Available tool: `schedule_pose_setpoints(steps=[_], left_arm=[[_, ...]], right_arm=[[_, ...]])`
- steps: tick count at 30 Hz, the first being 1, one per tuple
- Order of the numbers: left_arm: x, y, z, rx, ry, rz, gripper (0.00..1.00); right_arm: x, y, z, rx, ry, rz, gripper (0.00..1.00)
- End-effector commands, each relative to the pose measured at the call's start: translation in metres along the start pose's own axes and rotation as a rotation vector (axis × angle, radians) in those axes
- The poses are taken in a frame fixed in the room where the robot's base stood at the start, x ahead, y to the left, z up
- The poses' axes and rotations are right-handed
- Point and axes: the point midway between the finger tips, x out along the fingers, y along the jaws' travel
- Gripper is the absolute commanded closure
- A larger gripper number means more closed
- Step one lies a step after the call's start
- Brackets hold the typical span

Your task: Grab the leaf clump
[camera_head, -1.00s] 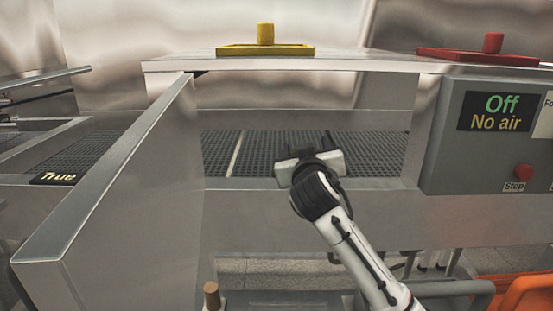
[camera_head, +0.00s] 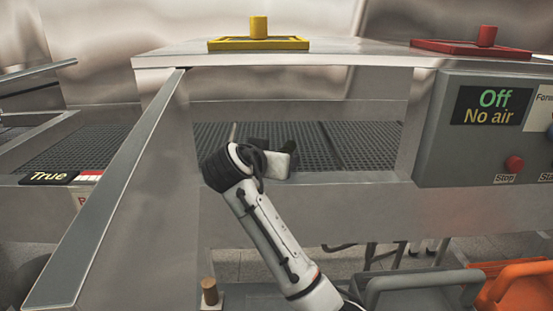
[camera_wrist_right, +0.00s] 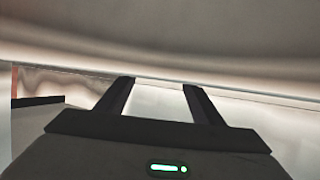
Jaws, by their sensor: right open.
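No leaf clump can be made out in either view. My right gripper (camera_head: 270,143) reaches into the opening of the metal machine, above the dark perforated conveyor (camera_head: 345,146). In the right wrist view its two dark fingers (camera_wrist_right: 159,88) stand apart with nothing between them, so it is open and empty. The hand and wrist hide part of the conveyor in the head view. My left gripper is in no view.
A metal side wall (camera_head: 115,190) slants along the left of the opening. The top cover (camera_head: 330,58) carries a yellow-handled frame (camera_head: 258,42) and a red-handled frame (camera_head: 470,47). A grey control box (camera_head: 460,150) reads "Off, No air". Grey (camera_head: 420,285) and orange (camera_head: 515,285) bins stand low right.

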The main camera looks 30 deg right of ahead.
Motion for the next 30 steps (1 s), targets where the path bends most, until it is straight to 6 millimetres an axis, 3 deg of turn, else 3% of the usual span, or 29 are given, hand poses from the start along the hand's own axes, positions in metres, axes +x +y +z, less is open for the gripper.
schedule_pose_setpoints(steps=[12, 20, 27, 30], left_arm=[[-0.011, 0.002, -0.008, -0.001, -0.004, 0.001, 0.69], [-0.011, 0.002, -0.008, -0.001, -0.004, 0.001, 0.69], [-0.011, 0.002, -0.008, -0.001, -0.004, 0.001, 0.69], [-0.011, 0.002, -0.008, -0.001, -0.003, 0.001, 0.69]], right_arm=[[0.053, -0.002, -0.002, -0.002, 0.002, 0.0, 0.39], [0.055, -0.003, -0.001, -0.001, 0.002, -0.002, 0.39], [0.055, -0.003, -0.001, -0.001, 0.002, -0.002, 0.8], [0.055, -0.003, -0.002, -0.001, 0.003, -0.002, 0.84]])
